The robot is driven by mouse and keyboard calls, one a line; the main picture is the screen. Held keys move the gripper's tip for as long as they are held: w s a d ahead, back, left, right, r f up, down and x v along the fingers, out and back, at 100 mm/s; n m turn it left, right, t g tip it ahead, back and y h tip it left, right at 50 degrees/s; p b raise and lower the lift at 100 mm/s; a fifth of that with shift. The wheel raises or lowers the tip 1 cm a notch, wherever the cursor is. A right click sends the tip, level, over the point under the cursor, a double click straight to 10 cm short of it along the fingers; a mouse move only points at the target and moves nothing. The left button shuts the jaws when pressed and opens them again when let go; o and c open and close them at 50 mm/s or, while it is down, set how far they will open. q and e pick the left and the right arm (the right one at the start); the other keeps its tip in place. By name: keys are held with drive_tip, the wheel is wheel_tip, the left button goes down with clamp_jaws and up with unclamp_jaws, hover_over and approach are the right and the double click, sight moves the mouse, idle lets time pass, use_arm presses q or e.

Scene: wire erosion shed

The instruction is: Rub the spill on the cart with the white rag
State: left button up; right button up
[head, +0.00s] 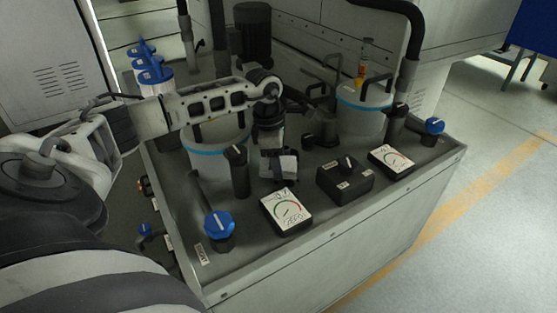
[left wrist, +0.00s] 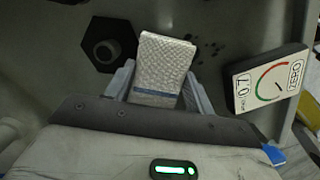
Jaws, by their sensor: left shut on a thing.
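My left gripper (head: 279,166) points down over the top of the grey cart (head: 345,247), between a dark upright cylinder and a black switch box. In the left wrist view it is shut on the white rag (left wrist: 165,62), a textured folded cloth with a blue stripe, held between the two fingers. The spill (left wrist: 208,50) shows as small dark spots on the grey top, just right of the rag's far end. The rag may cover part of it. I cannot tell whether the rag touches the surface. My right gripper is not in view.
A dial gauge (head: 287,211) stands close in front of the gripper, with a black switch box (head: 345,181) and another gauge (head: 390,161) to the right. A blue-topped knob (head: 219,225) is front left. Clear tanks (head: 362,122) and dark pipes crowd the back.

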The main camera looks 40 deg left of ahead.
use_arm(q)
drive_tip(key=shift+r+p, duration=2.05)
drive_tip(key=shift+r, duration=0.85)
wheel_tip(320, 180, up, 3)
drive_tip(key=p, duration=0.2)
drive_tip(key=shift+r+p, duration=0.1)
drive_tip(key=shift+p, duration=0.2)
